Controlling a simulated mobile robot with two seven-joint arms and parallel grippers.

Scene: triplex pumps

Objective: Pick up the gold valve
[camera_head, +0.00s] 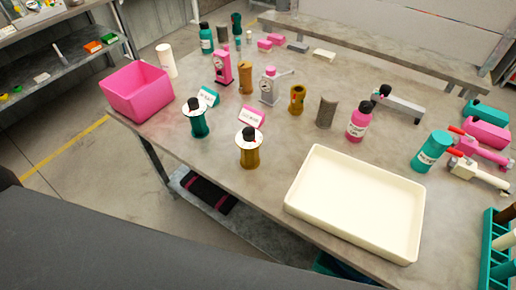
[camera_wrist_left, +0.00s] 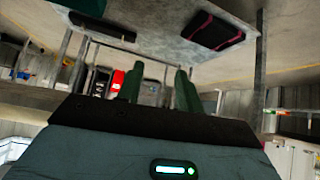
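A gold cylinder with a white disc and dark knob on top (camera_head: 249,153) stands upright near the front edge of the table in the head view; it looks like the gold valve. Two other gold-brown pieces stand farther back, a plain one (camera_head: 245,78) and one with an opening (camera_head: 297,99). My left gripper (camera_wrist_left: 160,72) shows only in the left wrist view. Its two green fingers are apart with nothing between them, away from the gold pieces. My right gripper is in neither view.
A similar teal piece (camera_head: 198,122) stands left of the gold one, with small label cards behind. A pink bin (camera_head: 138,92) sits at the left corner, a cream tray (camera_head: 357,205) at front right. A pink bottle (camera_head: 358,122) and teal jar (camera_head: 431,152) stand right.

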